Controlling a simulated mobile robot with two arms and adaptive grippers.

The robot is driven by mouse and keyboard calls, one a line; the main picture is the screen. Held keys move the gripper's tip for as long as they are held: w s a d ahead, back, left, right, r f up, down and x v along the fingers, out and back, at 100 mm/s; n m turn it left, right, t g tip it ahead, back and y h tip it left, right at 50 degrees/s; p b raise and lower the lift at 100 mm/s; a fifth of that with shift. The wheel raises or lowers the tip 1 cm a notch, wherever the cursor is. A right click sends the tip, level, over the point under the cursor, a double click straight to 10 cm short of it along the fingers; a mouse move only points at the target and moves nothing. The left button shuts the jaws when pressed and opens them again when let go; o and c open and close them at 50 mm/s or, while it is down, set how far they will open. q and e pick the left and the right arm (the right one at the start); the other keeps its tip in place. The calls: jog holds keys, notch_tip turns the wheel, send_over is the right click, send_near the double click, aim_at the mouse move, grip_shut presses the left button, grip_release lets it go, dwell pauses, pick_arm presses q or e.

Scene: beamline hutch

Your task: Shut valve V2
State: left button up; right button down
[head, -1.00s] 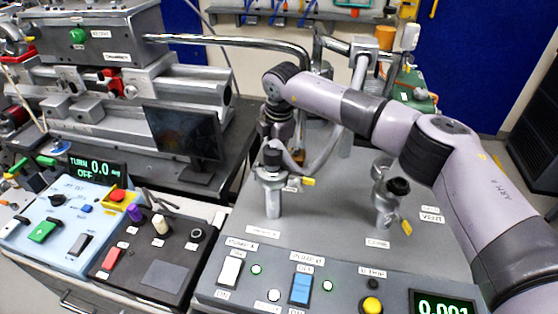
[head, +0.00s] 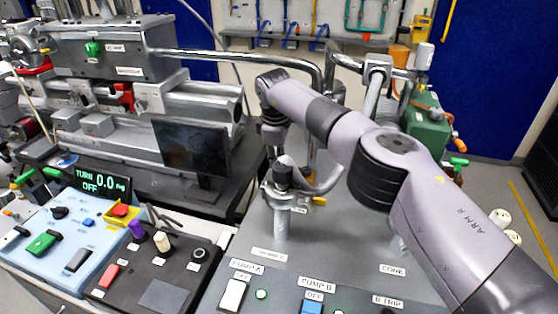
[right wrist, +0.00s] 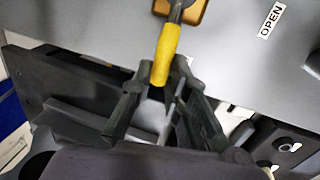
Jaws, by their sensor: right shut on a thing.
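In the right wrist view my right gripper (right wrist: 158,85) is shut on a yellow lever handle (right wrist: 166,55), which lies between its dark fingertips. The handle continues up as a metal stem over an orange block on a grey surface, with an "OPEN" label (right wrist: 271,19) to the right. In the head view my right arm (head: 335,120) reaches across to a metal valve (head: 281,222) with a dark top and a yellow part (head: 320,201) at its right. My right fingertips are hard to make out there. No V2 label is readable. My left gripper is not in view.
A black monitor (head: 190,147) stands left of the valve. Switch panels (head: 70,235) line the front left. A metal pipe (head: 240,58) runs behind my wrist. A second valve (head: 398,245) is mostly hidden behind my right arm. A green case (head: 428,125) stands behind it.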

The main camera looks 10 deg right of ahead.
jog(key=shift+w+d+r+m, duration=0.1)
jog(key=shift+w+m, duration=0.1)
jog(key=shift+m, duration=0.1)
jog(key=c, duration=1.6)
grip_release()
jog(key=shift+o, duration=0.2)
notch_tip(320, 180, up, 12)
jog(key=s+a, duration=0.1)
jog(key=s, duration=0.1)
jog(key=shift+f, duration=0.2)
jog(key=shift+s, duration=0.1)
